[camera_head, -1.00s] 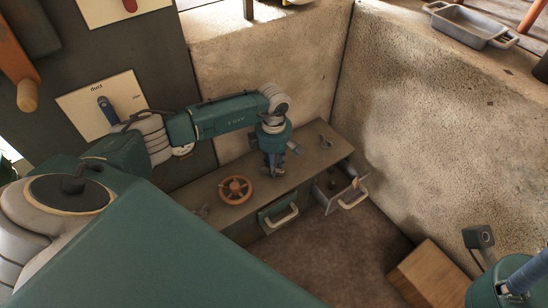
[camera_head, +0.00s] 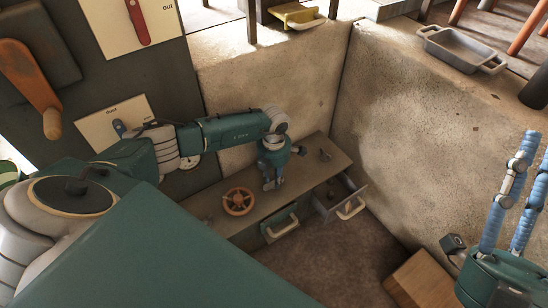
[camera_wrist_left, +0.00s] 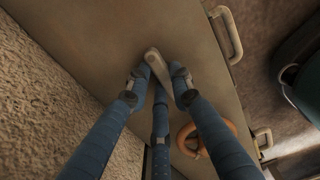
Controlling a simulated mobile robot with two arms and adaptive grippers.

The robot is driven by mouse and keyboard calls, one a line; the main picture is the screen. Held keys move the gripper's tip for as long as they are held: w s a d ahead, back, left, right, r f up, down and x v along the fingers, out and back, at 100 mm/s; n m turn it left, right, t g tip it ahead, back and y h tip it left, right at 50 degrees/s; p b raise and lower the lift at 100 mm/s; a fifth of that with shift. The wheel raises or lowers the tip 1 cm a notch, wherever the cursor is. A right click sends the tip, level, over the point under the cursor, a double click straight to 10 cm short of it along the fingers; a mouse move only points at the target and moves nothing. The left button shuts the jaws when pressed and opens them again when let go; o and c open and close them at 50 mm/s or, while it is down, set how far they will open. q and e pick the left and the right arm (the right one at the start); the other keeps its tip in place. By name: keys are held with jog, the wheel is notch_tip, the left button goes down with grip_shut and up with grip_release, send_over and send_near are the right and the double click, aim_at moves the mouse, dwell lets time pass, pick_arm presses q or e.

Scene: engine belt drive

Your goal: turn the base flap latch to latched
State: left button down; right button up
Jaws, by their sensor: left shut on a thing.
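My left gripper (camera_head: 270,184) points down at the top of the low grey-brown cabinet (camera_head: 210,207). In the left wrist view its blue fingers (camera_wrist_left: 158,88) are closed around a small grey lever, the base flap latch (camera_wrist_left: 155,62), on that top. The fingers hide part of the lever, and I cannot read its position marks. In the head view the gripper hides the latch. The green flap front (camera_head: 278,230) with a pale handle is below, on the cabinet's front. My right gripper (camera_head: 535,150) is at the right edge, partly cut off, its blue fingers pointing up and apart.
An orange handwheel (camera_head: 238,201) stands on the cabinet top near my left gripper. A grey drawer (camera_head: 349,209) is pulled out. A wooden block (camera_head: 420,282) is on the floor. Stone walls stand behind and right.

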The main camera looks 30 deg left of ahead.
dwell(0.3)
pick_arm(q)
jog(key=c, duration=1.5)
grip_release()
notch_tip(320, 180, up, 12)
jog(key=shift+r, duration=0.1)
